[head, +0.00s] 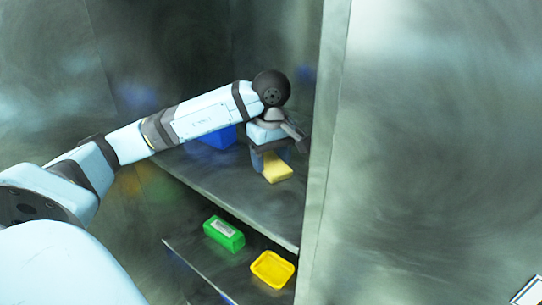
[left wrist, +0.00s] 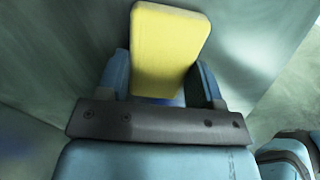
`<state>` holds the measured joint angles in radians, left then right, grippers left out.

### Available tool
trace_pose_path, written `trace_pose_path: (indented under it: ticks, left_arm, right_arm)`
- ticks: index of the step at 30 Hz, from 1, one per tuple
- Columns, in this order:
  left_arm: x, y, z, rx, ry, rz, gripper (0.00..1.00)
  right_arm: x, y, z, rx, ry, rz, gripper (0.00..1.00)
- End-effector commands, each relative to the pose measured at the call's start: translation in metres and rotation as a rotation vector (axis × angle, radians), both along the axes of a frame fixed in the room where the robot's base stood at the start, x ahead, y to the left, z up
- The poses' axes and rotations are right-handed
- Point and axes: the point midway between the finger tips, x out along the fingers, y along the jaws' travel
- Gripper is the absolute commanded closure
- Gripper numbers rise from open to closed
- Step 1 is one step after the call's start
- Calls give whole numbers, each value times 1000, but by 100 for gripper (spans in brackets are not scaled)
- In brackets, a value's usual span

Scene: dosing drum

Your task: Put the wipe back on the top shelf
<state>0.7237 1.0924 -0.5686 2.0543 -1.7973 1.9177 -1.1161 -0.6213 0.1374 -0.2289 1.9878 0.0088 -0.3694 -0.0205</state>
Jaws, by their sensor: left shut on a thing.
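The wipe is a pale yellow block (head: 277,168) just above or on the upper shelf (head: 230,190) in the head view; I cannot tell whether it touches the shelf. My left gripper (head: 270,158) is shut on it, with the arm reaching in from the left. In the left wrist view the wipe (left wrist: 168,50) stands out beyond the gripper (left wrist: 165,88), between its two fingers. My right gripper is in neither view.
A blue box (head: 214,137) stands on the upper shelf behind my left forearm. A green box (head: 224,233) and a yellow tray (head: 272,269) are on the lower shelf (head: 195,262). A metal panel edge (head: 322,150) bounds the shelves on the right.

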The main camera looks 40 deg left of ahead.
Motion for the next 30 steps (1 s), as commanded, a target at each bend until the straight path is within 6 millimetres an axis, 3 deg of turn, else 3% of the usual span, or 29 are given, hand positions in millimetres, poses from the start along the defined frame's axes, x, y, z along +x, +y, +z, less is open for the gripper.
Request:
trace_pose_path:
  ticks: [8,9,12,23,26,30]
  left_arm:
    - [0,0,-3,1,0,0,58]
    - [0,0,-3,1,0,0,37]
    - [0,0,-2,1,0,0,14]
    - [0,0,2,0,-1,0,14]
    - [1,0,13,0,-4,0,14]
    - [1,0,42,1,-5,0,14]
  right_arm:
    - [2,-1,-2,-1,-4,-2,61]
    - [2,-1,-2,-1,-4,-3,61]
    - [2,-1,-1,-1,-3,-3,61]
    - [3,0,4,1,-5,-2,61]
    - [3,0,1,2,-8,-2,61]
    - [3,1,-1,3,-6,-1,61]
